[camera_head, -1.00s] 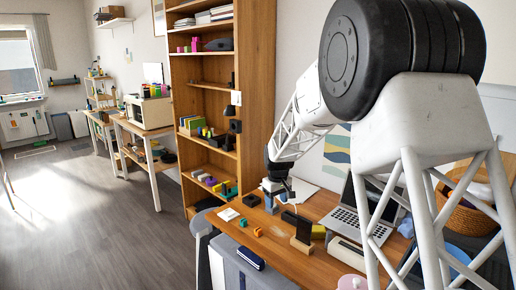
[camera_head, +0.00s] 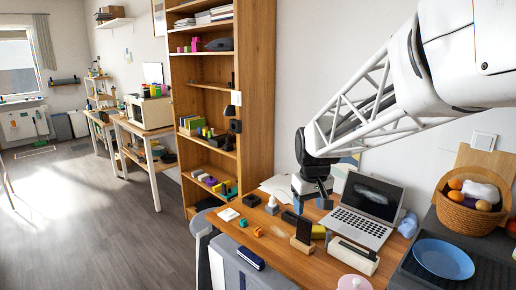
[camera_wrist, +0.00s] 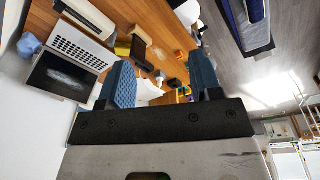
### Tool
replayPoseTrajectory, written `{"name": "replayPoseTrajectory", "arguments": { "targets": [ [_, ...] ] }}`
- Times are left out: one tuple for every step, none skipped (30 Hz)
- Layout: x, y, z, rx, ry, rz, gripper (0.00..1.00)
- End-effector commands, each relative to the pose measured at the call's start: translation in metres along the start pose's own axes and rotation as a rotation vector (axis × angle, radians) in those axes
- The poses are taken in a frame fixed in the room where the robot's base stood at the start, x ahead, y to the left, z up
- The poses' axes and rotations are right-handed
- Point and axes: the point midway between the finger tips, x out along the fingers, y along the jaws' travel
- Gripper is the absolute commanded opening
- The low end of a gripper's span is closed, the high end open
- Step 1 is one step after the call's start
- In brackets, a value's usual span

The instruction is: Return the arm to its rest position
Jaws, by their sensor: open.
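My gripper (camera_head: 315,197) hangs over the back of the wooden desk (camera_head: 292,262) in the head view, near the wall and left of the open laptop (camera_head: 366,213). In the wrist view its two blue padded fingers (camera_wrist: 163,82) stand wide apart with nothing held between them. Behind them the wrist view shows the desk top, the laptop (camera_wrist: 75,62) and several small items. In the head view the forearm reaches in from the upper right. The exact height of the fingers above the desk is hard to tell.
A phone-like block on a stand (camera_head: 303,233), a grey-white device (camera_head: 352,256) and small blocks lie on the desk. A fruit basket (camera_head: 470,205) and blue plate (camera_head: 443,259) are at right. A tall bookshelf (camera_head: 256,100) stands left of the arm. The floor at left is clear.

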Motion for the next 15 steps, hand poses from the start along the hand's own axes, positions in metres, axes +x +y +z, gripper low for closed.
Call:
{"name": "replayPoseTrajectory", "arguments": {
  "targets": [
    [-0.007, -0.001, 0.014, 0.013, 0.006, 0.002, 0.58],
    [-0.009, -0.001, 0.021, 0.021, 0.008, 0.003, 0.58],
    [-0.013, -0.002, 0.031, 0.032, 0.011, 0.004, 0.58],
    [-0.016, -0.003, 0.038, 0.040, 0.013, 0.005, 0.58],
    [-0.018, -0.004, 0.045, 0.048, 0.015, 0.006, 0.58],
    [-0.021, -0.005, 0.055, 0.058, 0.018, 0.007, 0.58],
    [-0.023, -0.005, 0.062, 0.066, 0.020, 0.008, 0.58],
    [-0.026, -0.006, 0.070, 0.075, 0.022, 0.009, 0.58],
    [-0.028, -0.008, 0.079, 0.085, 0.024, 0.009, 0.58],
    [-0.030, -0.009, 0.087, 0.092, 0.027, 0.010, 0.58],
    [-0.031, -0.010, 0.094, 0.100, 0.029, 0.011, 0.58],
    [-0.033, -0.011, 0.104, 0.111, 0.032, 0.012, 0.58],
    [-0.035, -0.012, 0.111, 0.119, 0.034, 0.013, 0.58],
    [-0.036, -0.013, 0.119, 0.126, 0.035, 0.013, 0.58],
    [-0.038, -0.015, 0.128, 0.137, 0.040, 0.015, 0.58]
  ]
}}
